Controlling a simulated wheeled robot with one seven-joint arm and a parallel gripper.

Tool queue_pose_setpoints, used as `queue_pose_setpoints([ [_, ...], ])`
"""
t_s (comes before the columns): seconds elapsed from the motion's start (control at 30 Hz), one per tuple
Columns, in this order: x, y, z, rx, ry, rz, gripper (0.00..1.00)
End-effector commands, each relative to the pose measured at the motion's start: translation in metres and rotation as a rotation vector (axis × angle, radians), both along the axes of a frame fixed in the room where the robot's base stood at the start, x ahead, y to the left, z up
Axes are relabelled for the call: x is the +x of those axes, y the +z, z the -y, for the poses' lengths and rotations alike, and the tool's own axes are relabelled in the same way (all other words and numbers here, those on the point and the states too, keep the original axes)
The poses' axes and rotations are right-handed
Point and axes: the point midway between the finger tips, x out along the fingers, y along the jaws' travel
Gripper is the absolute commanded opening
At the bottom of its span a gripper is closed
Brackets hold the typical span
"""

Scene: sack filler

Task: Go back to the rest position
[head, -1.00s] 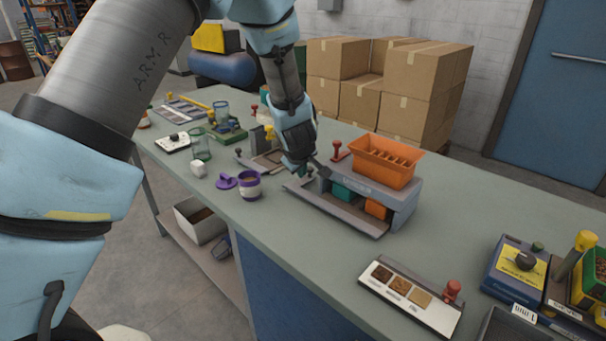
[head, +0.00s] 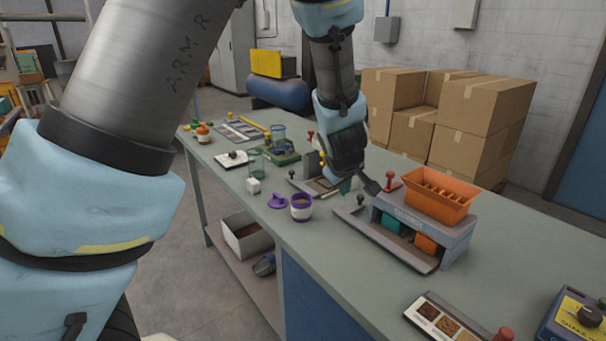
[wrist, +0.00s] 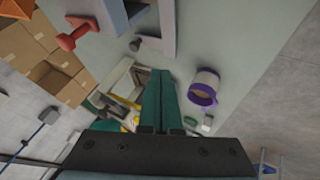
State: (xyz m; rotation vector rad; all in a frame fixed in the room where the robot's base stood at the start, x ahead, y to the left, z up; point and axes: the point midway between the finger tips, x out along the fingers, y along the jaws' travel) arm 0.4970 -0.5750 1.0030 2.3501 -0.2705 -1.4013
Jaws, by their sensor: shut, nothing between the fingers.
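My gripper (head: 357,187) hangs above the workbench (head: 335,236), between the grey machine with the orange hopper and the purple-banded cup. In the wrist view my gripper's green fingers (wrist: 160,101) lie side by side, shut with nothing between them. The grey machine (head: 457,236) stands just right of the gripper, with the orange hopper (head: 438,195) on top and a teal and an orange block in its openings. The cup (head: 301,207) stands left of the gripper and also shows in the wrist view (wrist: 204,87).
A purple lid (head: 278,201) and a white cube (head: 253,186) lie left of the cup. A red-knobbed stamp (head: 390,182) stands behind the machine. Stacked cardboard boxes (head: 480,115) are behind the bench. A sample board (head: 443,320) lies at front right. The bench's front middle is clear.

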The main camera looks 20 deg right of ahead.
Motion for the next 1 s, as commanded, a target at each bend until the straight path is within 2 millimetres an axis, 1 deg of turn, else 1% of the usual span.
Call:
queue_pose_setpoints([
  [0.1, 0.000, 0.000, -0.001, 0.001, 0.000, -0.001, 0.00],
  [0.17, 0.003, 0.001, -0.006, 0.004, 0.000, -0.005, 0.00],
  [0.27, 0.014, 0.003, -0.027, 0.022, -0.004, -0.019, 0.00],
  [0.37, 0.029, 0.007, -0.067, 0.056, -0.020, -0.048, 0.00],
  [0.4, 0.033, 0.008, -0.087, 0.073, -0.029, -0.062, 0.00],
  [0.43, 0.037, 0.010, -0.102, 0.087, -0.037, -0.072, 0.00],
  [0.53, 0.042, 0.013, -0.155, 0.135, -0.066, -0.109, 0.00],
  [0.63, 0.040, 0.017, -0.207, 0.186, -0.097, -0.145, 0.00],
  [0.67, 0.038, 0.017, -0.223, 0.201, -0.104, -0.157, 0.00],
  [0.7, 0.034, 0.019, -0.244, 0.223, -0.116, -0.172, 0.00],
  [0.77, 0.027, 0.020, -0.274, 0.257, -0.133, -0.194, 0.00],
  [0.8, 0.021, 0.022, -0.295, 0.279, -0.142, -0.210, 0.00],
  [0.87, 0.011, 0.023, -0.323, 0.313, -0.157, -0.234, 0.00],
  [0.9, 0.003, 0.023, -0.340, 0.335, -0.166, -0.249, 0.00],
  [1.0, -0.014, 0.025, -0.375, 0.383, -0.185, -0.285, 0.00],
])
